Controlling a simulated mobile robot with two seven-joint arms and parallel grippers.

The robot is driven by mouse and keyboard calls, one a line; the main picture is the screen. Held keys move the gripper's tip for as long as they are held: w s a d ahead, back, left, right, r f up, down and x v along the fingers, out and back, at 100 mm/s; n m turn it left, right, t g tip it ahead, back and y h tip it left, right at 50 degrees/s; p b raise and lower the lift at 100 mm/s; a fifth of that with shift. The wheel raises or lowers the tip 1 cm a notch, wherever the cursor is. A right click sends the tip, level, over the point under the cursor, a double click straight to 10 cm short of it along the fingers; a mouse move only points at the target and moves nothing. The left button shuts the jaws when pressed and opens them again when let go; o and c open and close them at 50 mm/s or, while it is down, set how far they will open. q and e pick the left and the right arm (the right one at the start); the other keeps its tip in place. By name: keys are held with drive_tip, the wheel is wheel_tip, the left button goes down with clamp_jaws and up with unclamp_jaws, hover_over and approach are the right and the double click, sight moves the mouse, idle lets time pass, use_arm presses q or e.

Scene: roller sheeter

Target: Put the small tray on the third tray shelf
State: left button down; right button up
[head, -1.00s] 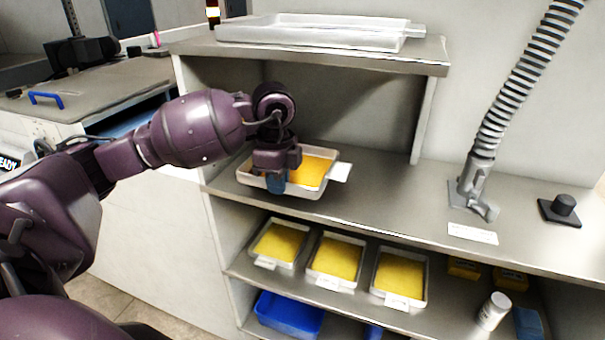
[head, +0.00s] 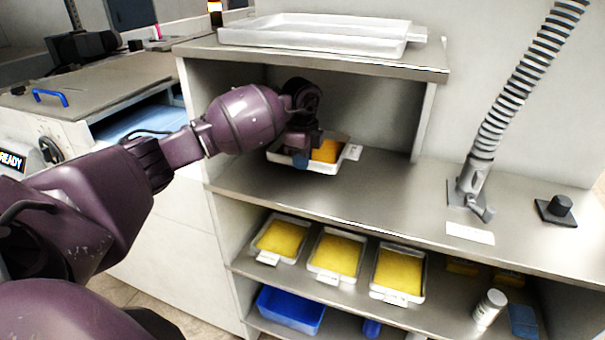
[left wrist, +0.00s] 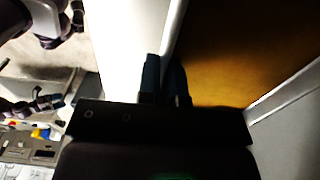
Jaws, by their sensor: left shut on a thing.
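The small tray (head: 333,166) is white with an orange-yellow sheet in it and a pale tab at its right end. It is inside the shelf bay below the top shelf, over or on the grey metal shelf (head: 340,198); I cannot tell whether it touches. My left gripper (head: 301,160) is shut on the tray's near left rim. In the left wrist view the blue fingers (left wrist: 165,80) pinch the white rim, with the orange sheet (left wrist: 235,50) beside them. My arm hides part of the tray.
A large white tray (head: 315,38) lies on the top shelf (head: 400,64). Several small trays with yellow sheets (head: 338,256) and a blue bin (head: 291,309) are below. A ribbed hose (head: 500,110) stands to the right.

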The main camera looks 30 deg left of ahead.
sight(302, 185)
use_arm(q)
wheel_tip(302, 185, down, 4)
drive_tip(key=shift+r+p, duration=0.1)
drive_tip(key=shift+p, duration=0.45)
drive_tip(key=shift+w+f, duration=0.1)
drive_tip(key=shift+f, duration=0.25)
drive_tip(key=shift+w+f, duration=0.1)
drive_tip(key=shift+f, duration=0.1)
use_arm(e)
drive_tip(key=shift+s+d+r, duration=0.1)
drive_tip(key=shift+s, duration=0.3)
use_arm(q)
drive_tip(key=shift+f, duration=0.15)
drive_tip(key=c, duration=1.3)
unclamp_jaws()
use_arm(e)
drive_tip(key=shift+w+r, duration=0.1)
drive_tip(key=shift+r, duration=0.05)
use_arm(q)
wheel_tip(302, 185, up, 7)
drive_tip(key=shift+f+b, duration=0.2)
drive_tip(key=shift+b, duration=0.25)
drive_tip(key=shift+r, duration=0.65)
use_arm(e)
drive_tip(key=shift+w+f, duration=0.2)
drive_tip(key=shift+w, duration=0.1)
